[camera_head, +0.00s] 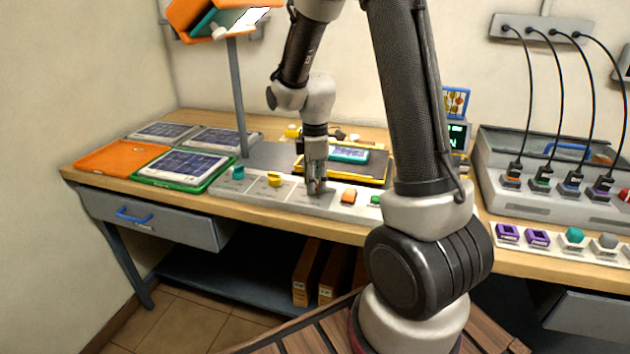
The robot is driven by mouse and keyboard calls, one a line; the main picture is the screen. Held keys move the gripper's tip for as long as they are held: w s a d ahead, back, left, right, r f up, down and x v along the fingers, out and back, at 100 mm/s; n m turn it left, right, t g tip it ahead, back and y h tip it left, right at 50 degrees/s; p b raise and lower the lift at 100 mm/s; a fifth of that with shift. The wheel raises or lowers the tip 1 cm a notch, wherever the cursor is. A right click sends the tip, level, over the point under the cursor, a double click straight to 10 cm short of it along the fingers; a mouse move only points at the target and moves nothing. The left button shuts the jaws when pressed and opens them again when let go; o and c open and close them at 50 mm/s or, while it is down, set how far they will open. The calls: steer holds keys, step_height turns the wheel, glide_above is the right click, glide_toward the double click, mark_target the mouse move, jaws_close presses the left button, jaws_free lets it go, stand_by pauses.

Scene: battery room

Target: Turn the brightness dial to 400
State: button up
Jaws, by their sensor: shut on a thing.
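A pale control strip (222,181) runs along the front edge of the bench. It carries a teal knob (238,172), a yellow knob (275,180), an orange button (348,196) and a green button (375,200). My gripper (316,188) points straight down at the strip between the yellow knob and the orange button. It is shut on a dial there, which its fingers almost wholly hide. The labels are too small to read, so I cannot tell the dial's name or setting. A small dark display (458,135) with green marks stands behind my arm; its figures are unreadable.
Solar panels in frames (185,165) and an orange mat (110,158) lie at the left. A post (237,100) holds an orange lamp head (205,18). A yellow-edged tray (345,170) sits behind my gripper. A grey charging unit (540,180) with black cables stands right.

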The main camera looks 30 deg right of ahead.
steer(key=m, duration=1.3)
steer(key=shift+m, duration=0.4)
steer(key=m, duration=1.3)
steer(key=shift+m, duration=0.4)
steer(key=o, duration=1.1)
steer(key=shift+c, duration=0.2)
